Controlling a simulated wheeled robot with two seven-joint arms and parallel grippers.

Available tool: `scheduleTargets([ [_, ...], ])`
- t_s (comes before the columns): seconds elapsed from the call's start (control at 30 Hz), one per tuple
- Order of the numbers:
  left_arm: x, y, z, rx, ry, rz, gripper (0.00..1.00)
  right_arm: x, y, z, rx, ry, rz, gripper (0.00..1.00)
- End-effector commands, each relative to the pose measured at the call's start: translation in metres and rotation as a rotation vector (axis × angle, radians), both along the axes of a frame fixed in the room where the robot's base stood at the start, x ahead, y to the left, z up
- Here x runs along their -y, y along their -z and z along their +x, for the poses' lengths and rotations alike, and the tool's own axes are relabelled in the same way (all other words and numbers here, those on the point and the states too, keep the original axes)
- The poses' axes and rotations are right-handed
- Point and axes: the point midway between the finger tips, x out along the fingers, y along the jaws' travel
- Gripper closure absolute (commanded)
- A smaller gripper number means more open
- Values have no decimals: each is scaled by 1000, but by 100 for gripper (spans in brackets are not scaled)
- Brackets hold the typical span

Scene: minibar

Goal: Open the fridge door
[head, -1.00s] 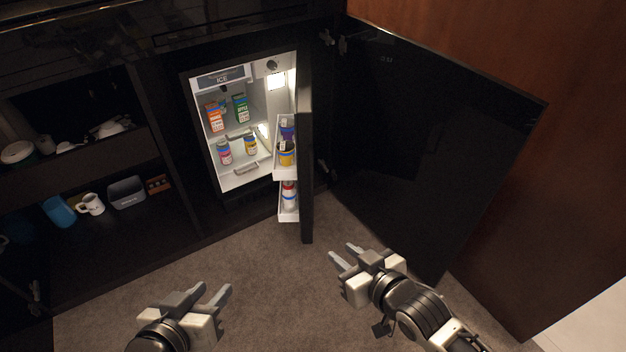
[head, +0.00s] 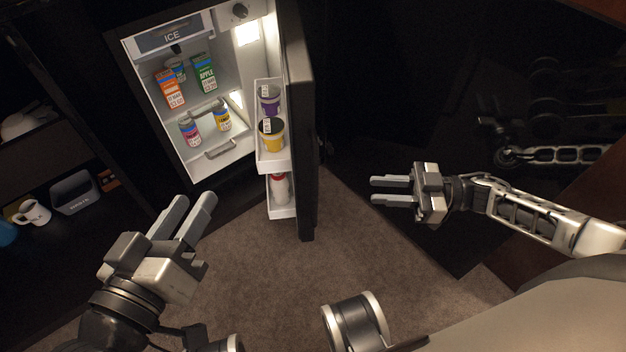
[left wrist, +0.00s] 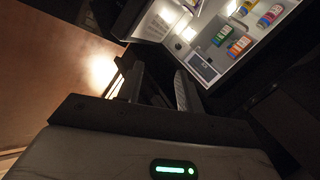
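The fridge (head: 205,170) has a white lit interior; it also shows tilted in the left wrist view (left wrist: 215,50). Its dark door (head: 301,120) stands swung out wide, seen nearly edge-on, with white door shelves (head: 272,164) on its inner side. My left gripper (head: 195,198) is open and empty in front of the fridge opening, left of the door and apart from it. Its two fingers (left wrist: 160,88) show parted in the left wrist view. My right gripper (head: 375,190) is open and empty, right of the door, fingers pointing left toward it, with a gap between.
Cartons and cans (head: 205,75) stand inside the fridge; tubs (head: 271,135) and a bottle sit on the door shelves. A glossy dark cabinet panel (head: 450,90) at right reflects my arm. A mug (head: 33,212) and grey bin (head: 74,193) are at left. Carpet (head: 270,270) below is clear.

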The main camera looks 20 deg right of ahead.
Motion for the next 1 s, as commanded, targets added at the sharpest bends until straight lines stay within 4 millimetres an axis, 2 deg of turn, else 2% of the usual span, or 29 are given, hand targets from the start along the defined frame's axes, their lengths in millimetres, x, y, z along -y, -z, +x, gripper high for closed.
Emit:
scheduleTargets([
  [0.3,2,-1,0,9,6,-52,64,-67,0,27,6,-1,6,73],
  [0.5,3,-3,0,15,12,-90,64,-102,0,41,5,1,5,73],
  [0.7,0,-9,4,69,-2,-78,64,-121,0,49,4,2,4,73],
  [0.83,0,-16,8,104,-4,-76,64,-125,-1,50,4,2,2,73],
  [1.0,1,-16,7,108,2,-70,64,-125,-1,50,4,2,2,73],
])
